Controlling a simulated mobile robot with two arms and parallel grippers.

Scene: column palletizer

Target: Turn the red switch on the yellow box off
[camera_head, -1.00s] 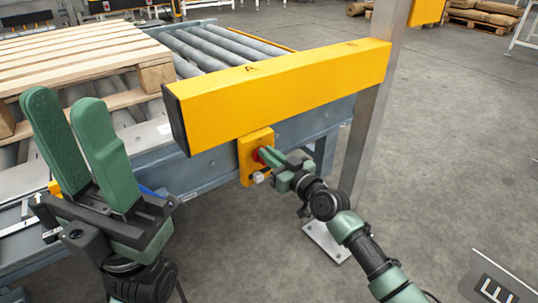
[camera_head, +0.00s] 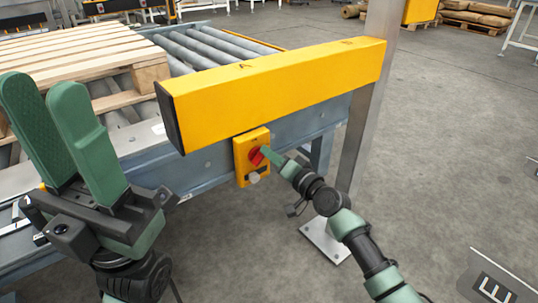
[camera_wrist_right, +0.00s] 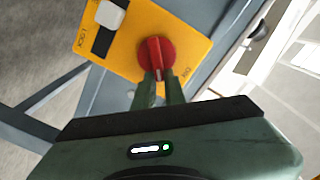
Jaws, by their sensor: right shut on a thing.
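The yellow box (camera_head: 242,152) hangs on the side of the conveyor below the yellow beam. Its round red switch (camera_head: 256,156) faces my right gripper (camera_head: 267,152). In the right wrist view the red switch (camera_wrist_right: 155,52) has a raised grip with a pale mark toward my fingers. The right gripper (camera_wrist_right: 159,80) is shut on this grip, one finger on each side; the fingertips partly hide it. The yellow box (camera_wrist_right: 195,45) also shows there, with small lettering and a white piece. My left gripper (camera_head: 42,88) is open and empty, well left of the box.
The thick yellow beam (camera_head: 280,88) runs just above the box to a metal post (camera_head: 368,110). The roller conveyor (camera_head: 205,50) lies behind, with a wooden pallet (camera_head: 75,50) at left. Grey floor is open to the right.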

